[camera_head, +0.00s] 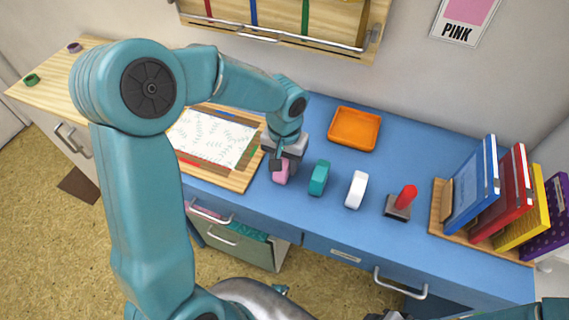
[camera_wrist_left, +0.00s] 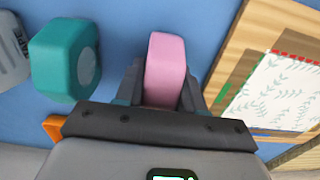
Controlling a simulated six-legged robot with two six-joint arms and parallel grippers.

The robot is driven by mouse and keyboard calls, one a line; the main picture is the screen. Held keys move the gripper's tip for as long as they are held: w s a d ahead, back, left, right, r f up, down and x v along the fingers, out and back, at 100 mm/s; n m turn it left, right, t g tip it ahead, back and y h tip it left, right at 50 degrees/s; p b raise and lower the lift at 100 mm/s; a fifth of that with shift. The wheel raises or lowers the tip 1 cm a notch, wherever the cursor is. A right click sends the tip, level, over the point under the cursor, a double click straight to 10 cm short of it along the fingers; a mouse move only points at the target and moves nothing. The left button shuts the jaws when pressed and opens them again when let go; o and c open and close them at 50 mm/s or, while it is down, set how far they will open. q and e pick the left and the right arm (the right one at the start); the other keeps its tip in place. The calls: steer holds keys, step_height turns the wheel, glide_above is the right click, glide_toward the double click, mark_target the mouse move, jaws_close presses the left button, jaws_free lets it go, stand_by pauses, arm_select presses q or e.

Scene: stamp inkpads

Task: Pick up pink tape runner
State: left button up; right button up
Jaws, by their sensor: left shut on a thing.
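The pink tape runner (camera_head: 281,174) stands on the blue desk, beside the wooden board. My left gripper (camera_head: 283,160) comes down on it from above and is shut on it. In the left wrist view the pink tape runner (camera_wrist_left: 165,68) sits between the two fingers (camera_wrist_left: 162,88), one on each side. I cannot tell whether it is lifted off the desk. My right gripper is not clearly in view; only part of an arm shows at the lower right of the head view.
A teal tape runner (camera_head: 319,178) and a white one (camera_head: 356,189) stand to the right. Further right are a red-handled stamp (camera_head: 402,202) and a book rack (camera_head: 436,220). An orange tray (camera_head: 354,129) lies behind. The wooden board (camera_head: 236,180) with patterned paper is at left. An open drawer (camera_head: 240,246) is below.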

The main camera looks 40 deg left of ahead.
arm_select(q)
step_height(320, 180, up, 20)
steer(key=p, duration=0.2)
steer(key=shift+p, duration=0.3)
